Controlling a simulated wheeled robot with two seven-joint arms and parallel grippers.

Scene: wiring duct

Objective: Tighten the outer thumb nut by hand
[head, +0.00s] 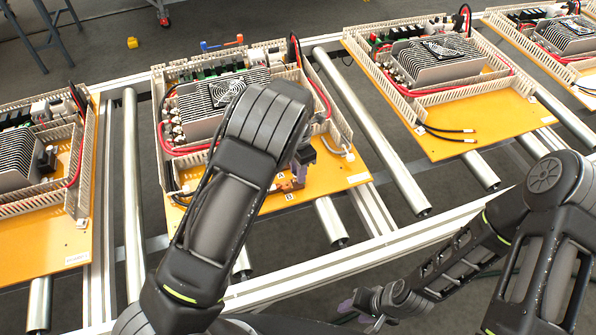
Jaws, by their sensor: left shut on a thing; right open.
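My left gripper (297,177) reaches down over the front right part of the middle orange panel (330,184), at the copper-coloured terminal block (286,186) by the labels A and B. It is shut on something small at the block. The outer thumb nut is too small and too covered by the fingers to make out clearly; the gripper's place fits it. My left forearm hides part of the panel. My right gripper (352,309) is low at the bottom of the view, in front of the conveyor, open and away from the panel.
The panel carries a finned heat sink with a fan (226,91), slotted wiring ducts (326,105) and red cables. Similar panels stand left (62,250) and right (450,125) on the roller conveyor (132,190).

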